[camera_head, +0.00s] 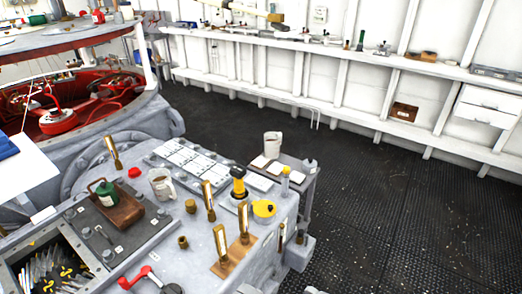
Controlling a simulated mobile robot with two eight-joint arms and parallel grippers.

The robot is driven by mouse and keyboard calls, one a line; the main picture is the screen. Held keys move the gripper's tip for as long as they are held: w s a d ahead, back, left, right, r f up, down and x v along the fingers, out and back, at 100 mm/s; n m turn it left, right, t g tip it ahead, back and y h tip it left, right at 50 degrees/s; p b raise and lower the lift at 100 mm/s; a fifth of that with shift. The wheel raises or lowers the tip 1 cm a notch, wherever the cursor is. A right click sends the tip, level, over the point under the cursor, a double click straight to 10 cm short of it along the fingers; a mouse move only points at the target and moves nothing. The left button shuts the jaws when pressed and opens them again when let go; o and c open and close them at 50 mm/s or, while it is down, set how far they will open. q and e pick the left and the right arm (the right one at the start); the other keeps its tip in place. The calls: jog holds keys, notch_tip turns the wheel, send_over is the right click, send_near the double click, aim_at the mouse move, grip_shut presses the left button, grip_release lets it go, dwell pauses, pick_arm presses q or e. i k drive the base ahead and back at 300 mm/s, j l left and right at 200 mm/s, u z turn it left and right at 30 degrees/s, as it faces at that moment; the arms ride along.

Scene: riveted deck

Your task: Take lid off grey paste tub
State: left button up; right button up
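Neither of my grippers shows in the head view. I cannot make out a grey paste tub with a lid for certain. A pale grey, tub-like container (272,146) stands upright on a small side table past the machine; I cannot tell whether it has a lid. A grey-white mug-like vessel (161,184) with dark contents sits on the machine top.
Dark deck (400,220) at right is clear.

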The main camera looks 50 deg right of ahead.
aim_at(310, 162)
jog(key=z, duration=2.15)
jog(key=i+u, duration=0.1)
jog(key=u, duration=0.35)
jog(key=l+u, duration=0.15)
jog(key=u, duration=0.3)
jog(key=i+l+u, duration=0.1)
jog(key=u, duration=0.35)
jog(key=i+l+u, duration=0.1)
jog(key=l+u, duration=0.2)
jog(key=l, duration=0.25)
jog(key=i+l+u, duration=0.1)
jog(key=l+u, duration=0.2)
jog(key=l, duration=0.25)
jog(key=l+u, duration=0.2)
jog(key=l, duration=1.9)
